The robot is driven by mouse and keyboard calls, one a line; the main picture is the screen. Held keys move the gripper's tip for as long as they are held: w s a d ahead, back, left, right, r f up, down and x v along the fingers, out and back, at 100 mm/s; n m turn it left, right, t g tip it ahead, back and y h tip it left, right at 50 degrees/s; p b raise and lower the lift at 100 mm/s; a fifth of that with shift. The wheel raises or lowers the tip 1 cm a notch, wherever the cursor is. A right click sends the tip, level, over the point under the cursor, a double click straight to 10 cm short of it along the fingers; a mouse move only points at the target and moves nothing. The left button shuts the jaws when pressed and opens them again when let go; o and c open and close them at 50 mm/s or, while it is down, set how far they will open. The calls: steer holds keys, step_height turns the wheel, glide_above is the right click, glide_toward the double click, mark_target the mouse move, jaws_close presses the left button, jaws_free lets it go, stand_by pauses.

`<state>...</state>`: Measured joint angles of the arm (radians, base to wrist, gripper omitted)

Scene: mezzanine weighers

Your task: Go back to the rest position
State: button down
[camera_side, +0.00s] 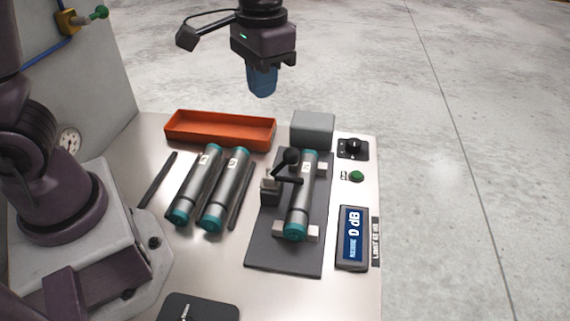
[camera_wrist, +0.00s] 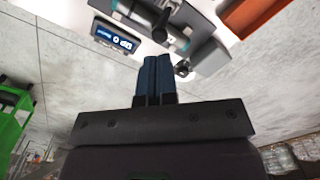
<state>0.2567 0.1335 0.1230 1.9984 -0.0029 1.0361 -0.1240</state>
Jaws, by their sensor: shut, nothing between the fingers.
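My gripper (camera_side: 263,82) hangs high above the far side of the table in the side view, beyond the orange tray and the grey block. Its blue fingers are together, with nothing between them. In the wrist view the shut blue fingers (camera_wrist: 157,76) point up in the picture, with the table top at the upper edge. The fingers touch nothing.
A silver cylinder with teal ends (camera_side: 303,196) lies on supports on a dark plate (camera_side: 258,254), beside a black-knobbed lever (camera_side: 290,157). Two similar cylinders lie left. An orange tray (camera_side: 220,146), grey block (camera_side: 312,117), and display reading 0 dB (camera_side: 353,237) stand nearby.

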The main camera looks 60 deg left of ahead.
steer(key=s+a+r+t, duration=0.2)
steer(key=s+r+t, duration=0.1)
steer(key=s, duration=0.3)
steer(key=s+a+r+t, duration=0.2)
steer(key=s+r+t, duration=0.1)
steer(key=s, duration=0.4)
steer(key=shift+a+r, duration=0.25)
steer(key=shift+r, duration=0.45)
steer(key=shift+s, duration=0.1)
